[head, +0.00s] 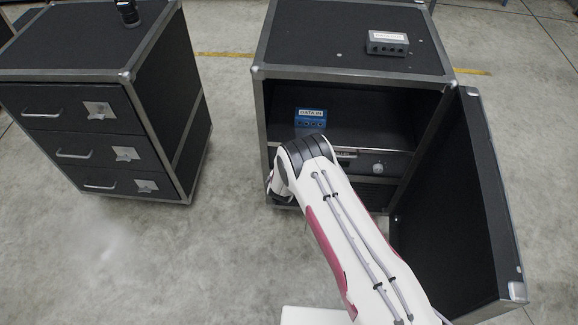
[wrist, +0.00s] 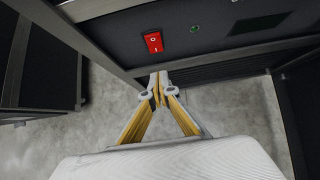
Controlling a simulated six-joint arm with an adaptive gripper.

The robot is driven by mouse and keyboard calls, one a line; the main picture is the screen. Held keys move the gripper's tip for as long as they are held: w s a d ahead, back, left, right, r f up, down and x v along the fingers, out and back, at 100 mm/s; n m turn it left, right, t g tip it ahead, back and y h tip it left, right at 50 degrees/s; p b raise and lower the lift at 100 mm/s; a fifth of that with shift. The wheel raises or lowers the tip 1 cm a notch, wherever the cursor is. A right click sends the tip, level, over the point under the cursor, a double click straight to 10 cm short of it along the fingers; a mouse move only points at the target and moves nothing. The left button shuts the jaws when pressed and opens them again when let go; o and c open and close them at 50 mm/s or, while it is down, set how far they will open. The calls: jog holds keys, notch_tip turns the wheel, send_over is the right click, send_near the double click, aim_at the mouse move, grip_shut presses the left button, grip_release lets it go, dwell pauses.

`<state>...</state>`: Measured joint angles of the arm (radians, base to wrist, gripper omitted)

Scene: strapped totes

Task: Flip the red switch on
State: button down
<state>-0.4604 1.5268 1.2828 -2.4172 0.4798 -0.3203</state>
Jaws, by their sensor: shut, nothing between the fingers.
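The red switch (wrist: 153,42) is a small rocker with white marks, set in the dark front panel (wrist: 225,45) of a unit, in the wrist view. Which side of it is pressed in I cannot tell. My gripper (wrist: 157,86) is shut and empty, its fingertips together just below the switch in the picture. The tips appear apart from the switch, near the panel's lower edge. In the head view the switch is hidden behind my arm, and the gripper is mostly hidden at the front left of the open cabinet (head: 262,110).
A green light (wrist: 194,29) sits right of the switch. The cabinet's open door (head: 480,200) stands out at the right. A blue box (head: 311,117) is on the inner shelf, a grey box (head: 388,43) on top. A drawer cabinet (head: 75,65) stands left, with free floor between.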

jog(key=shift+w+f, duration=0.3)
jog(key=shift+w, duration=0.55)
jog(key=shift+w+f, duration=0.3)
jog(key=shift+w, duration=0.5)
jog(key=shift+w+f, duration=0.3)
jog(key=shift+w, duration=0.55)
jog(key=shift+w+f, duration=0.1)
jog(key=shift+w, duration=0.2)
jog(key=shift+r, duration=0.2)
jog(key=shift+r, duration=0.7)
jog(key=s+f+v, duration=0.2)
jog(key=v, duration=1.1)
